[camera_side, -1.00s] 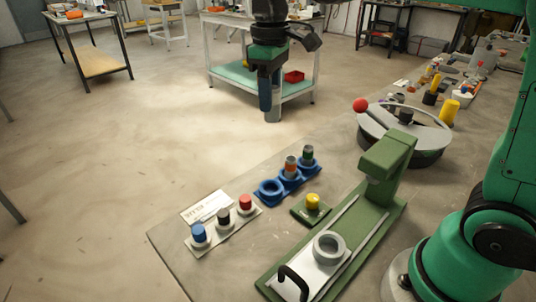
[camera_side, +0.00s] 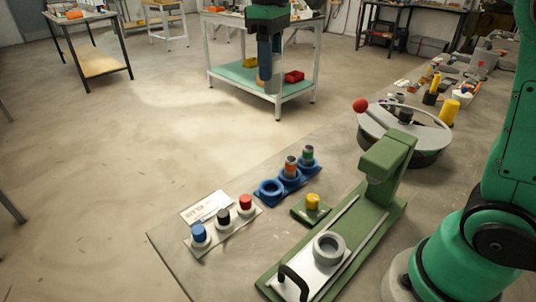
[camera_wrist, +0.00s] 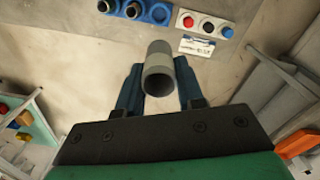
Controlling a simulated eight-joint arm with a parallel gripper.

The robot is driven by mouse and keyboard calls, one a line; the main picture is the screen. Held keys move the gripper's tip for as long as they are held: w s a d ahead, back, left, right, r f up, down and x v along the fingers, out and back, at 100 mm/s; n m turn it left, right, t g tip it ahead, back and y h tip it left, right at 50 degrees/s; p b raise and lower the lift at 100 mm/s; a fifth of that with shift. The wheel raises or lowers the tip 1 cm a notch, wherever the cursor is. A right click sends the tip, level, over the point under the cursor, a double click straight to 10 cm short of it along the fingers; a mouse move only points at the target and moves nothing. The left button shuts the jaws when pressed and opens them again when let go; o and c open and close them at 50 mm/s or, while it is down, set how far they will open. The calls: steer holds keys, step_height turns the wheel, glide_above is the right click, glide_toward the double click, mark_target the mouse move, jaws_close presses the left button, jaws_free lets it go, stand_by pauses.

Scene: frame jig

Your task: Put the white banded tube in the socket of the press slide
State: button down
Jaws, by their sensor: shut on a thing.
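My gripper (camera_side: 268,78) is raised high beyond the far edge of the bench, with its blue fingers closed. In the wrist view, my gripper (camera_wrist: 160,88) grips the white banded tube (camera_wrist: 158,62), which looks pale grey with a darker band and an open end. In the side view the tube is hard to make out against the background table. The press slide (camera_side: 308,276) is a pale plate with a black handle on the green press. Its grey ring socket (camera_side: 330,261) is empty and stands out in front of the press head. The gripper is far from the socket.
A blue rack (camera_side: 281,183) has an empty ring and two tubes, orange-banded and green-banded. Nearby are a panel of blue, black and red buttons (camera_side: 223,218), a yellow button (camera_side: 313,201), the tall press head (camera_side: 388,155) and a round fixture with a red knob (camera_side: 360,105).

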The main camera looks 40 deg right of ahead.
steer(key=shift+s+a+f, duration=0.7)
steer(key=shift+s+f, duration=2.25)
steer(key=shift+f, duration=0.05)
steer(key=shift+s+a+f, duration=0.7)
steer(key=shift+s+f, duration=2.2)
steer(key=shift+f, duration=0.1)
steer(key=shift+s+a+f, duration=0.7)
steer(key=shift+s+f, duration=2.25)
steer(key=shift+f, duration=0.05)
steer(key=shift+f, duration=0.15)
steer(key=shift+f, duration=1.4)
steer(key=shift+c, duration=1.5)
jaws_free()
